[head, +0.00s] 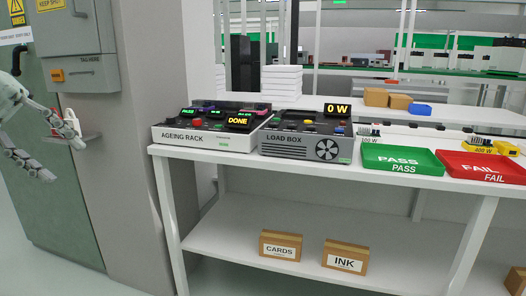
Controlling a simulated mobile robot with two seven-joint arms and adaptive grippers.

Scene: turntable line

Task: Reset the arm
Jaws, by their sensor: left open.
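My left gripper (65,160) comes in from the left edge, in front of the grey-green cabinet door (60,215). Its two grey fingers are spread apart with nothing between them. It is clear of the workbench, to the left of it. A small ledge (90,137) with a red and white item (69,115) is partly hidden behind the upper finger. I cannot tell whether the finger touches them. My right gripper is not in view.
The white bench (225,153) holds an ageing rack (205,139) showing DONE, a load box (285,145) showing 0 W, a green PASS tray (380,163) and a red FAIL tray (463,173). CARDS (280,250) and INK (344,263) boxes sit on the lower shelf.

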